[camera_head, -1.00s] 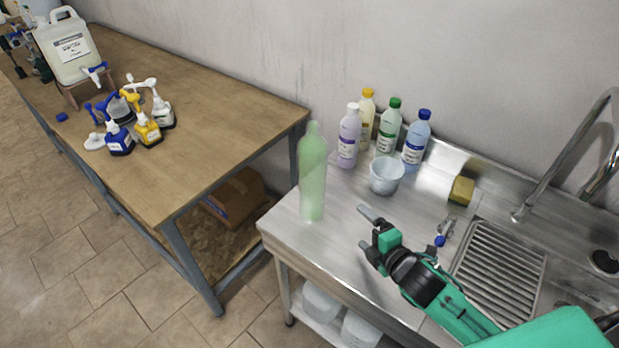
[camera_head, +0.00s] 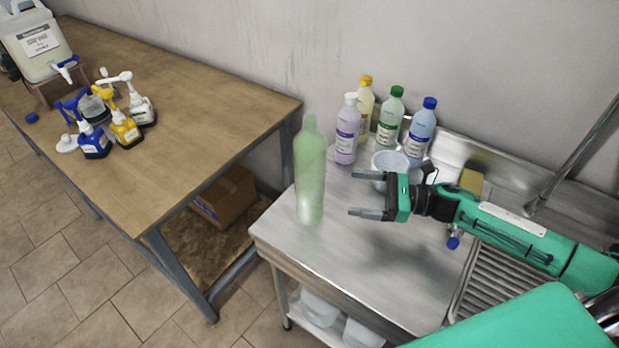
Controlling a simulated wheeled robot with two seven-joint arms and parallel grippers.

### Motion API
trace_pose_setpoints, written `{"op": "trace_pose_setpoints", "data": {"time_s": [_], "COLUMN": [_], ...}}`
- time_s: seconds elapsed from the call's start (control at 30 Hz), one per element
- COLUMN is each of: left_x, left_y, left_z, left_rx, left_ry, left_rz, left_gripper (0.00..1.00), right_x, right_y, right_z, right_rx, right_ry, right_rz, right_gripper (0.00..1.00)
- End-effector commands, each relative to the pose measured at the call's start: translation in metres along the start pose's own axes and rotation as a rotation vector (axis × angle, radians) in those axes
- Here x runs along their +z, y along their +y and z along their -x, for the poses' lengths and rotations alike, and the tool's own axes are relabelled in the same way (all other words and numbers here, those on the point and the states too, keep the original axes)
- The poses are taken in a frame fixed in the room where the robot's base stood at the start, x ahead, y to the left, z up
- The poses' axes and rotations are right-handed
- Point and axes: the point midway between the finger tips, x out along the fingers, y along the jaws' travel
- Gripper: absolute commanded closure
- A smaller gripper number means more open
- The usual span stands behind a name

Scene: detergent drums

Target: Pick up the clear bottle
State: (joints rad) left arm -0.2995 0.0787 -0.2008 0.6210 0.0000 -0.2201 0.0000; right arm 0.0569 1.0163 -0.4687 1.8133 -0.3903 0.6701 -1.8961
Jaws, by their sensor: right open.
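The clear bottle (camera_head: 310,175) is tall, greenish and see-through. It stands upright near the left end of the steel counter (camera_head: 345,270). My right gripper (camera_head: 354,194) comes in from the right, a little to the right of the bottle. Its two fingers are spread and point left toward the bottle, with nothing between them. A gap shows between the fingertips and the bottle. My left gripper is not in the picture.
Several labelled bottles (camera_head: 347,130) stand at the back by the wall. A clear cup (camera_head: 388,163) is partly hidden behind my right gripper. A yellow sponge (camera_head: 471,181) lies near the sink. A wooden table (camera_head: 190,80) on the left holds pump bottles (camera_head: 124,128) and a large jug (camera_head: 38,42).

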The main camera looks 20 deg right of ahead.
Motion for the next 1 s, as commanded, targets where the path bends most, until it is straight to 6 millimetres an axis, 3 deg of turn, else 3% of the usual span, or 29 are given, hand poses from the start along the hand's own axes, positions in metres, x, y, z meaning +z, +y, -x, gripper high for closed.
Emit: {"op": "trace_pose_setpoints", "data": {"time_s": [0.3, 0.63, 1.0], "left_x": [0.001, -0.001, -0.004], "left_y": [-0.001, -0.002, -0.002], "left_z": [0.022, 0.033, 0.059], "left_rx": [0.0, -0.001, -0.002], "left_ry": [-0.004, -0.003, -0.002], "left_rz": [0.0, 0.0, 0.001], "left_gripper": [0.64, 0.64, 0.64], "right_x": [0.004, 0.004, 0.004], "right_y": [-0.001, -0.002, -0.006], "right_z": [-0.051, -0.073, -0.115], "right_rx": [-0.001, -0.002, -0.002], "right_ry": [-0.003, -0.001, -0.001], "right_rz": [-0.002, -0.003, -0.004], "right_gripper": [0.08, 0.08, 0.08]}}
